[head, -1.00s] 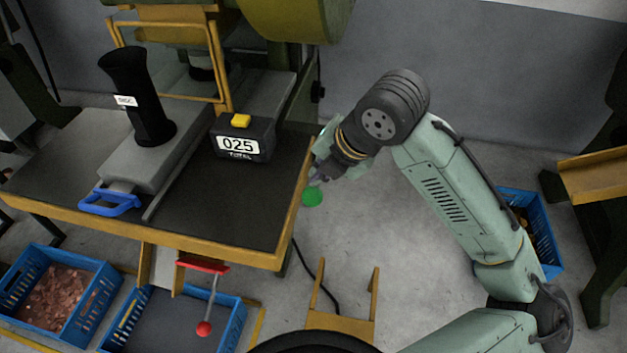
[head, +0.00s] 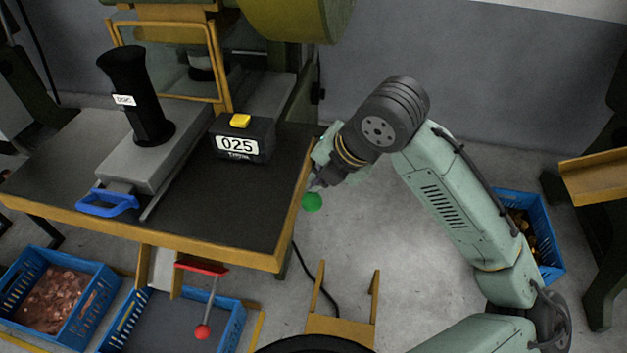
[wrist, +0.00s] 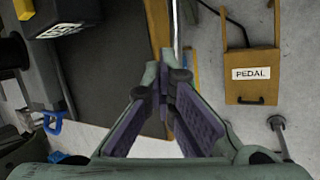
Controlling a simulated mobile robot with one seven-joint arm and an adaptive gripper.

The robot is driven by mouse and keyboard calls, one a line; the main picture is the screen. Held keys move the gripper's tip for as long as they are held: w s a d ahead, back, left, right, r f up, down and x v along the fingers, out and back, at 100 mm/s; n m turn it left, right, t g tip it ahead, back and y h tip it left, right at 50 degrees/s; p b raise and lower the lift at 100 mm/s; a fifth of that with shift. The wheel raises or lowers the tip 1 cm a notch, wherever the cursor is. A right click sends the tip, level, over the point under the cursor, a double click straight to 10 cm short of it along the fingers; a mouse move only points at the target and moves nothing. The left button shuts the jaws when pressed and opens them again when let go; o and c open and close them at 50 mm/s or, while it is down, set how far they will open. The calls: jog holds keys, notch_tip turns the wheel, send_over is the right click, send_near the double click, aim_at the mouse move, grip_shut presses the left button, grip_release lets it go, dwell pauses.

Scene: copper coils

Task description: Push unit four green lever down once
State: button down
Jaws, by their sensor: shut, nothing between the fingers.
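The green lever's round knob (head: 312,201) shows in the head view, just beyond the right edge of the press table. My gripper (head: 316,184) is right above the knob, with its fingertips close to or touching it; I cannot tell which. In the wrist view my gripper (wrist: 165,80) is shut with nothing in it. A thin metal rod (wrist: 177,30) runs up from behind the fingertips there, and the green knob is hidden.
The table (head: 250,205) holds a counter box (head: 238,143) reading 025 and a blue handle (head: 107,203). A red-knobbed lever (head: 203,332) hangs at its front. Blue crates stand on the floor (head: 45,292) (head: 545,235). A yellow pedal frame (wrist: 251,55) is below.

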jog(key=shift+s+a+f+b, duration=0.1)
jog(key=shift+s+f+b, duration=0.15)
jog(key=shift+f+b, duration=0.3)
jog(key=shift+s+f+b, duration=0.2)
jog(key=shift+f+b, duration=0.2)
jog(key=shift+f, duration=0.15)
dwell(0.8)
dwell(0.5)
jog(key=shift+w+d+r+p, duration=0.1)
jog(key=shift+w+r+p, duration=0.25)
jog(key=shift+r+p, duration=0.45)
jog(key=shift+w+d+r+p, duration=0.1)
jog(key=shift+w+r+p, duration=0.35)
jog(key=shift+r, duration=0.6)
jog(key=shift+w+d+r+p, duration=0.1)
jog(key=shift+w+r+p, duration=0.15)
jog(key=shift+r+p, duration=0.6)
jog(key=shift+r, duration=0.15)
jog(key=r+p, duration=0.1)
jog(key=w+r+p, duration=0.1)
jog(key=r, duration=0.1)
jog(key=r+p, duration=0.1)
jog(key=shift+w+d+r, duration=0.1)
jog(key=shift+w+r, duration=0.15)
jog(key=shift+w, duration=0.1)
